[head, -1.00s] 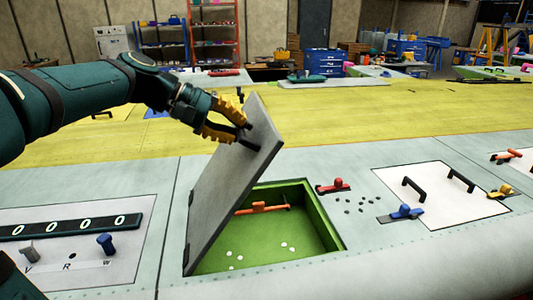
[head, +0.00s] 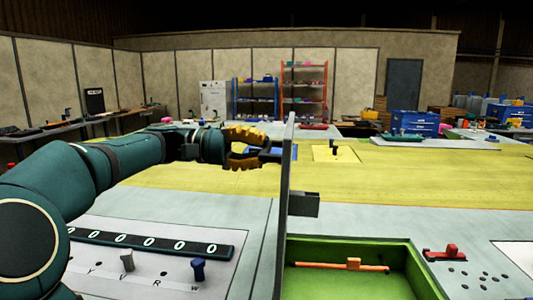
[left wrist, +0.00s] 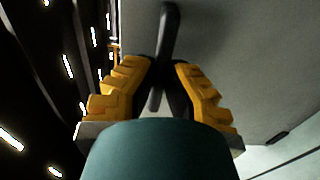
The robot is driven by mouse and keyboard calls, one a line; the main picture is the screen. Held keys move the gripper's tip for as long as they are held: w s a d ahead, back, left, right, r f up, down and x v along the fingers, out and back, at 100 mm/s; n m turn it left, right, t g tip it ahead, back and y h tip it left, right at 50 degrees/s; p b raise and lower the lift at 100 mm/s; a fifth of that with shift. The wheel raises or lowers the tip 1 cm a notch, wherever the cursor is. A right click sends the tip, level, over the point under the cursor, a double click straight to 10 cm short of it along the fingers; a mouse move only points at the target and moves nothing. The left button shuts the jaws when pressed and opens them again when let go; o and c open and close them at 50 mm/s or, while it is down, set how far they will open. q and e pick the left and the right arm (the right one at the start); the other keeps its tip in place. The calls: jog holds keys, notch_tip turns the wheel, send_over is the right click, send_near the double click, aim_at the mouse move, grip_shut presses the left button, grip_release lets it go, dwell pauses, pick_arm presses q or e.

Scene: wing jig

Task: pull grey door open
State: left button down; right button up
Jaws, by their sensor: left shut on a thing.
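The grey door (head: 288,180) stands upright, seen nearly edge-on in the head view, at the left side of the green-lined compartment (head: 405,255). My left gripper (head: 268,152) is at the upper part of the door, on its left face. In the left wrist view my left gripper (left wrist: 162,85) has its yellow fingers closed around the dark bar handle (left wrist: 168,30) on the door's grey face (left wrist: 240,60). The grip point is partly hidden by the fingers. My right gripper is in neither view.
An orange bar (head: 340,266) spans the compartment. A red clamp (head: 450,252) and small dark holes lie to its right. A counter panel (head: 150,245) with knobs is to the left. The yellow surface behind is mostly clear.

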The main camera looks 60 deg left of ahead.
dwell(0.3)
pick_arm(q)
jog(key=c, duration=1)
grip_release()
jog(key=v, duration=1.2)
jog(key=shift+f, duration=0.15)
